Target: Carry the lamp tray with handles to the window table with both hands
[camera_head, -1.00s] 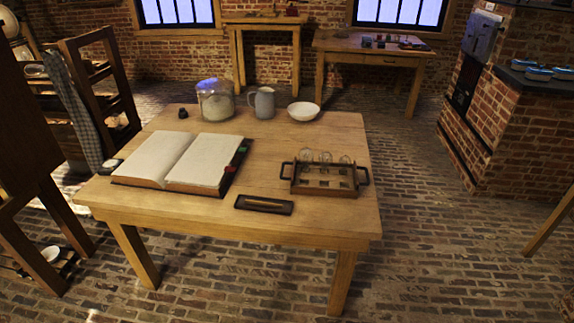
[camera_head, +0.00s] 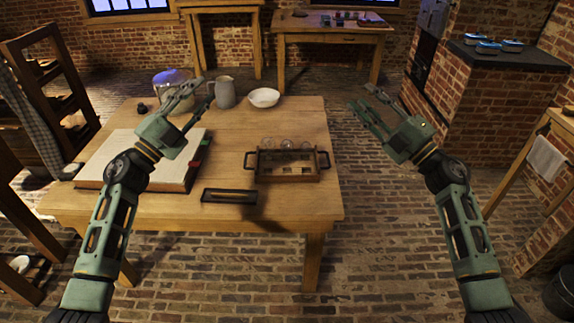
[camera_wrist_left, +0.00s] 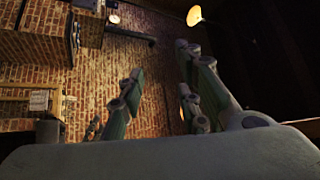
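The lamp tray (camera_head: 288,178) is a wooden tray with a dark handle at each end. It sits on the near table's right part and holds several clear glass lamps (camera_head: 288,144). My left gripper (camera_head: 202,90) is raised above the open book, left of the tray, fingers apart and empty. Its fingers also show spread in the left wrist view (camera_wrist_left: 160,75), against the brick wall. My right gripper (camera_head: 362,98) is raised to the right of the table, fingers apart and empty. Neither gripper touches the tray. Two tables stand by the back windows, one narrow (camera_head: 222,5) and one wider (camera_head: 300,36).
The near table (camera_head: 285,208) also bears an open book (camera_head: 150,165), a small dark tray (camera_head: 229,196), a jar (camera_head: 170,80), a grey jug (camera_head: 225,92) and a white bowl (camera_head: 264,97). A brick stove (camera_head: 480,90) stands at right. Brick floor right of the table is clear.

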